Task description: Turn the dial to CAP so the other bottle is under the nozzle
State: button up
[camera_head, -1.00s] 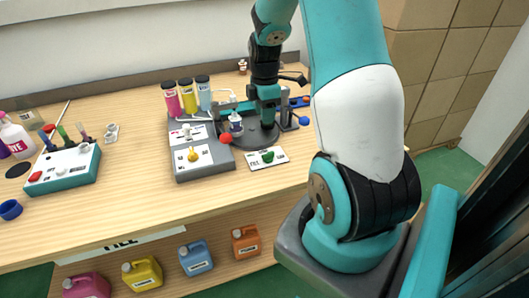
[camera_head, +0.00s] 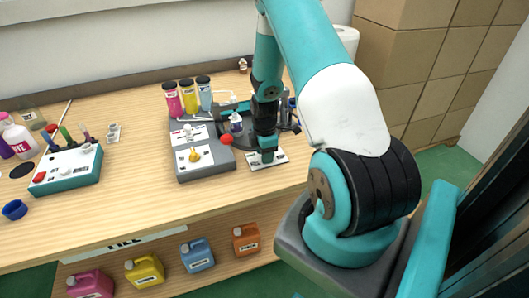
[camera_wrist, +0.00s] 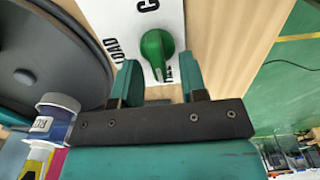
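The green dial (camera_wrist: 155,50) stands on a white label plate (camera_wrist: 112,12) in the wrist view. The words LOAD and part of a word starting with C show beside it, and another label lies partly behind the knob. My gripper (camera_wrist: 158,82) is open and empty, its two teal fingers apart with the dial just beyond the gap. In the head view my gripper (camera_head: 267,155) is over the plate (camera_head: 254,164) and hides the dial. A small bottle (camera_head: 236,122) with a blue part is at the dark turntable (camera_head: 234,142); a blue-and-white bottle (camera_wrist: 57,118) shows in the wrist view.
A grey dispenser (camera_head: 207,170) with a yellow knob and a red ball (camera_head: 227,140) are left of my gripper. Pink, yellow and blue cylinders stand behind. A teal control box (camera_head: 66,177) is at left. The front middle of the table is clear.

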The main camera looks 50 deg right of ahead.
grip_shut()
